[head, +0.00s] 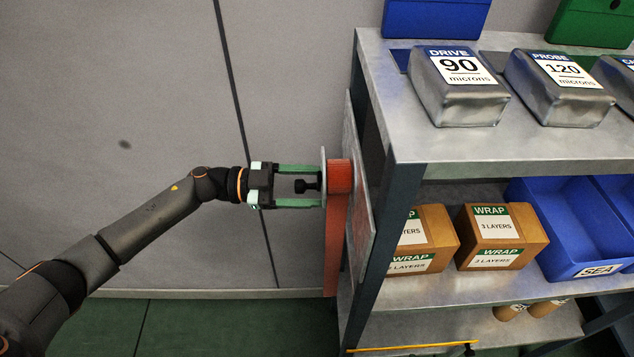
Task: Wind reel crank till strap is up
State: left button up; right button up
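The reel (340,176) is orange-red and is mounted on a grey panel at the left end of the shelf rack. A thin grey disc or crank plate (323,160) stands on its left face. A black crank knob (307,186) sticks out from it to the left. The orange-red strap (334,245) hangs straight down below the reel. My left gripper (299,187) points right, its two green fingers apart, one above and one below the knob. Gaps show between knob and fingers. My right gripper is not in view.
The metal shelf rack (375,215) fills the right side. It holds silver packs (462,95), brown WRAP boxes (500,236) and blue bins (570,235). A yellow strip (410,346) lies low at the front.

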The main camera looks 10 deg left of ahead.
pick_arm(q)
jog(key=shift+d, duration=0.15)
jog(key=shift+c, duration=0.3)
grip_shut()
dwell(1.1)
